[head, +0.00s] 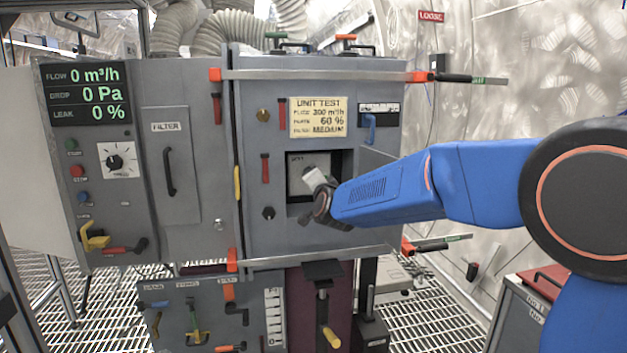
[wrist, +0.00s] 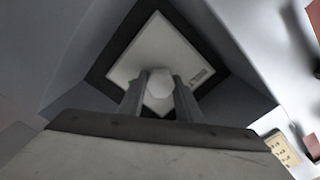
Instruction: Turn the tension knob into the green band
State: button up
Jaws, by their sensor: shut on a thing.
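The tension knob (wrist: 159,88) shows in the wrist view as a pale rounded piece in front of a light square plate (wrist: 155,50). My gripper (wrist: 160,80) is shut on the knob, with one finger on each side of it. A small patch of green shows on the plate just left of the left finger; the rest of any band is hidden. In the head view my gripper (head: 318,188) reaches into the dark-framed recess (head: 347,165) of the grey cabinet. The knob's pointer and setting cannot be made out.
The recess walls stand close around my gripper. A blue hook handle (head: 370,127) is above right of it, a red handle (head: 265,168) to the left. A horizontal bar (head: 310,75) crosses the cabinet top. The display (head: 86,93) reads 0 m³/h, 0 Pa and 0 %.

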jog(key=o, duration=1)
jog(key=shift+o, duration=0.2)
jog(key=v, duration=1.7)
jog(key=shift+s, duration=0.2)
jog(key=shift+d+r, duration=0.1)
jog(key=shift+d, duration=0.05)
jog(key=s+d+f+n+g+h, duration=0.1)
jog(key=s+d+f+n+g, duration=0.1)
jog(key=s+d+f+g, duration=0.2)
jog(key=s+d+f+n+g+h, duration=0.2)
jog(key=s+d+f, duration=0.8)
jog(key=s+d, duration=0.6)
jog(key=s+d+f+n+g+h, duration=0.2)
jog(key=s+d+f+n+g, duration=0.2)
jog(key=s+d, duration=0.7)
jog(key=s+f+g, duration=0.2)
jog(key=s+f, duration=0.1)
jog(key=s, duration=0.2)
jog(key=shift+g, duration=0.3)
